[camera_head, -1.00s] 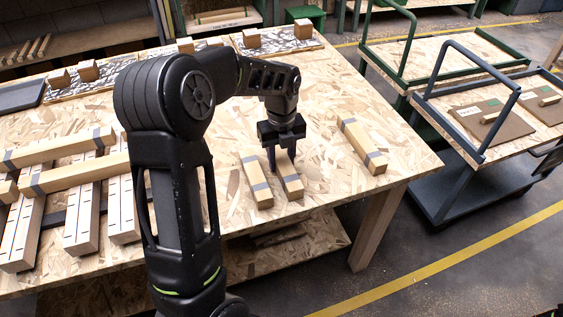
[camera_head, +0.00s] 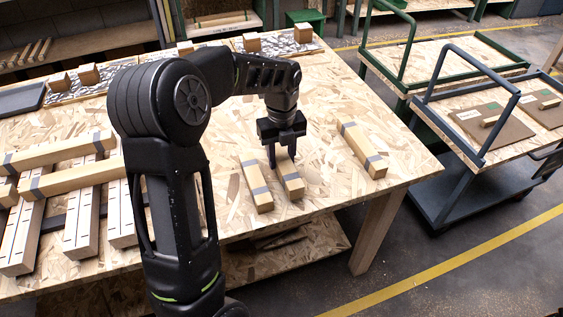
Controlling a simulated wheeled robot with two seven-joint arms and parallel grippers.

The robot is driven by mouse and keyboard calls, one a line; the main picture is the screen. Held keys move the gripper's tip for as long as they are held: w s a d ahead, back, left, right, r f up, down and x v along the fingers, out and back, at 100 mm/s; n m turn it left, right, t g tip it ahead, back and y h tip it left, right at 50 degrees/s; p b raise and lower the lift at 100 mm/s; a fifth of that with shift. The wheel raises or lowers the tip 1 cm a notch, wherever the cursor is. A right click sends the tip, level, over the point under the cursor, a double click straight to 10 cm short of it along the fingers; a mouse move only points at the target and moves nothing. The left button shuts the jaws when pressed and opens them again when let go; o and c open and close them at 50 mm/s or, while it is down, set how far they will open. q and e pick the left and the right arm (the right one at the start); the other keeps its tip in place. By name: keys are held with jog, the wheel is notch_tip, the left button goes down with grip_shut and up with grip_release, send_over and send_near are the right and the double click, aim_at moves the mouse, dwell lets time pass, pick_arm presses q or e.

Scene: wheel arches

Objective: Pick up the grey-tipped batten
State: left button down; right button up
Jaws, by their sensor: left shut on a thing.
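Three short wooden battens with grey bands lie on the right part of the chipboard table (camera_head: 330,100). My left gripper (camera_head: 284,164) points down over the middle batten (camera_head: 291,184) and is shut on it, with fingers on either side. Another short batten (camera_head: 257,183) lies just left of it, and a third batten (camera_head: 363,150) lies apart to the right. The gripper hides the far part of the middle batten. I cannot tell whether the held batten is clear of the table. My right gripper is not in view.
Long grey-banded beams (camera_head: 70,180) lie across slotted wooden rails (camera_head: 82,222) on the left. Patterned boards with wooden blocks (camera_head: 252,41) line the table's back edge. A blue-framed cart (camera_head: 470,120) stands to the right. The table front right is clear.

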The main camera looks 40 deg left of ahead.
aim_at(282, 156)
pick_arm(q)
notch_tip(282, 156, up, 8)
jog(key=shift+r, duration=0.1)
dwell(0.7)
